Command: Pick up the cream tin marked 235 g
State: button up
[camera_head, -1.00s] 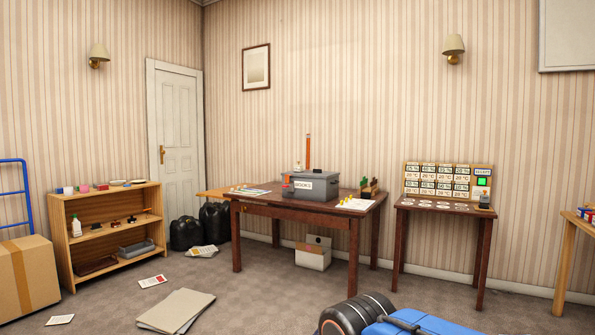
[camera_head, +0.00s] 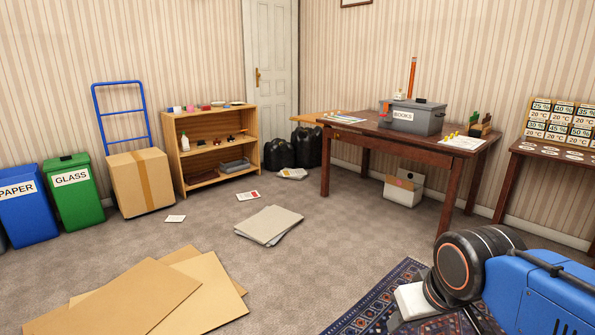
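I cannot make out a cream tin marked 235 g; no such marking is legible. Small items stand on the wooden shelf unit (camera_head: 217,116) at the back left, too small to read. A small pale item (camera_head: 400,95) stands by the grey BOOKS box (camera_head: 416,118) on the dark wooden table (camera_head: 350,127), also without a readable mark. My blue and black arm parts show at the lower right.
Flat cardboard sheets (camera_head: 130,298) and a grey stack (camera_head: 268,225) lie on the floor. A patterned rug (camera_head: 375,305) is at front right. A blue hand truck (camera_head: 122,117) with a carton (camera_head: 141,182), a GLASS bin (camera_head: 74,192) and a PAPER bin (camera_head: 22,205) stand left.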

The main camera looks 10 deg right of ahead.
aim_at(399, 95)
jog(key=i+z, duration=0.2)
jog(key=i, duration=0.85)
jog(key=i+z, duration=0.2)
jog(key=i, duration=0.8)
jog(key=i+z, duration=0.15)
jog(key=i, duration=0.95)
jog(key=i+j+z, duration=0.15)
jog(key=i, duration=1)
